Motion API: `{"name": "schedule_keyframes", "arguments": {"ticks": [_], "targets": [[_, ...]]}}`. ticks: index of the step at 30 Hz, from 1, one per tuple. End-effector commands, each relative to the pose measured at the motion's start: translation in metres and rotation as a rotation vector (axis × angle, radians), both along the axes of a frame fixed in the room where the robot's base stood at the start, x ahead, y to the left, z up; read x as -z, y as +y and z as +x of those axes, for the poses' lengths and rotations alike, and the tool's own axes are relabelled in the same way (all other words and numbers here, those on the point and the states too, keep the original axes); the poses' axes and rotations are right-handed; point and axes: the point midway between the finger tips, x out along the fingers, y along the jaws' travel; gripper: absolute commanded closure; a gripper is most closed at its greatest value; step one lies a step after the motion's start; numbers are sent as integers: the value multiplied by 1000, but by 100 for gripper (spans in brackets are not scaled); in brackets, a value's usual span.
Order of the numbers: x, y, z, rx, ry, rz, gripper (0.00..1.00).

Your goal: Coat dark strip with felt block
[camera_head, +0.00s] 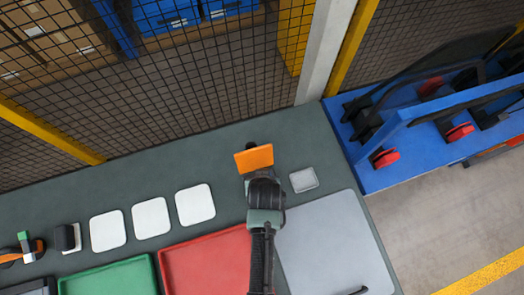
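My arm reaches up from the bottom edge, and my gripper (259,172) is over the bench, between the white pads and a small grey square pad. An orange block-like piece (254,158) shows at its far end; I cannot tell whether it is held or is part of the gripper. The fingers are hidden. A dark block (66,237), possibly the felt block, stands at the left on a pale pad. A light grey panel (335,240) lies at the right, with a short dark piece (357,291) at its lower edge. I cannot tell whether that is the dark strip.
Three white square pads (151,218) lie in a row. A red tray (205,262) and a green tray (110,279) are in front. An orange-black tool (22,250) is at far left. Mesh fencing (190,85) stands behind; a blue rack (430,135) is right.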

Motion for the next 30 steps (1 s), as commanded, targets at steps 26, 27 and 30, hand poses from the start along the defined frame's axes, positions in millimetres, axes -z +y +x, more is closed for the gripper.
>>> {"name": "schedule_keyframes", "arguments": {"ticks": [26,27,30], "targets": [[7,0,0,0,-1,0,100],[7,0,0,0,-1,0,100],[9,0,0,0,-1,0,100]]}}
